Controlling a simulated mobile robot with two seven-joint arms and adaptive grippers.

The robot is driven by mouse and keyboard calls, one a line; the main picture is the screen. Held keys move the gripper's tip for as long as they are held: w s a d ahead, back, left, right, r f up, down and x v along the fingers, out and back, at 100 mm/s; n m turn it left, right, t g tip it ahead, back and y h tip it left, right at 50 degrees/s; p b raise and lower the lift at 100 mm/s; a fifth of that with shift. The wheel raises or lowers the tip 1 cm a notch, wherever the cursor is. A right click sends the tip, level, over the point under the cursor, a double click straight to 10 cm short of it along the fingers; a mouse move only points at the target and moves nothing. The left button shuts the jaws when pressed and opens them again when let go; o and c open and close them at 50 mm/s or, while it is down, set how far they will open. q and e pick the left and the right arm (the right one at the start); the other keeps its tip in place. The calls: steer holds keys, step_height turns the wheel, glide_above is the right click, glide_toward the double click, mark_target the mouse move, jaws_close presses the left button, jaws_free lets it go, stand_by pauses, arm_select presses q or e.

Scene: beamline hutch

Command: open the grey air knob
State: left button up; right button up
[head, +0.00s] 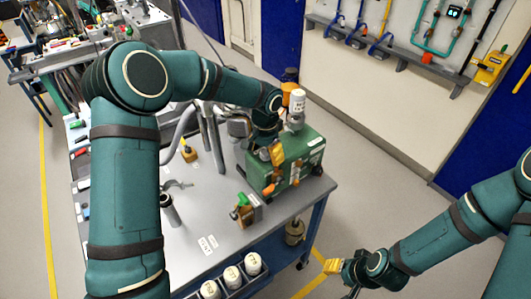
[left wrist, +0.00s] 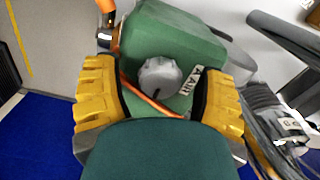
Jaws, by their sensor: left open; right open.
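The grey air knob (left wrist: 159,77) shows in the left wrist view. It is round with a dark mark at its lower edge, on the face of a green box (left wrist: 172,32). A white label (left wrist: 190,82), apparently reading AIR, is beside it. My left gripper (left wrist: 161,99) is open, with one yellow finger pad on each side of the knob; contact cannot be made out. In the head view my left gripper (head: 277,154) is at the green box (head: 306,152), and the knob cannot be made out there. My right gripper (head: 343,277) is open and empty, over the floor beyond the bench.
The box stands on a grey bench (head: 205,225). A small valve with a green handle (head: 243,206) is in front of it. An orange-capped white bottle (head: 297,101) is at the box's back. An orange tube (left wrist: 146,98) passes below the knob. Free floor lies right of the bench.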

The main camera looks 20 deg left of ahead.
arm_select(q)
steer(key=c, duration=1.2)
